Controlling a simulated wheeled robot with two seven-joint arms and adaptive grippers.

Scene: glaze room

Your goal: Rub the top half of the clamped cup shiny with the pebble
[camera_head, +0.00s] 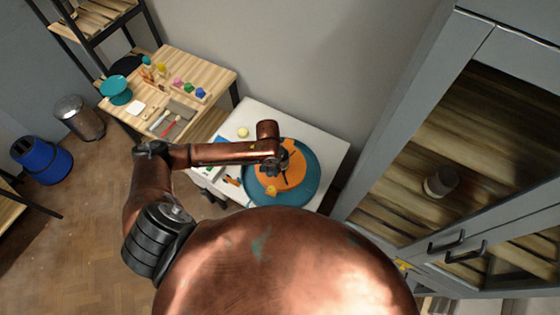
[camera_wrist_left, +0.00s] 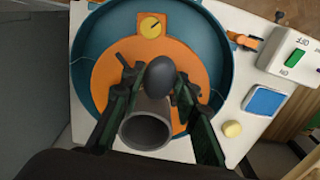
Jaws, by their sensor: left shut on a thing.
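In the left wrist view, the clamped cup (camera_wrist_left: 147,128) is a grey cylinder with its open mouth towards the camera. It stands over the orange disc (camera_wrist_left: 105,75) inside a teal basin (camera_wrist_left: 85,45). My left gripper (camera_wrist_left: 158,80) is shut on the pebble (camera_wrist_left: 161,76), a dark, smooth oval. The pebble appears right beside the cup's wall; whether they touch I cannot tell. In the head view my left gripper (camera_head: 275,168) is above the orange disc (camera_head: 293,165), and the cup and pebble cannot be made out there. My right gripper is not in view.
The basin sits on a white table (camera_head: 333,155). A yellow dial (camera_wrist_left: 152,26), a white switch box (camera_wrist_left: 295,55), a blue pad (camera_wrist_left: 265,101) and a yellow sponge (camera_wrist_left: 232,129) are nearby. A wooden table (camera_head: 215,75) stands behind left; a grey cabinet (camera_head: 400,110) stands right.

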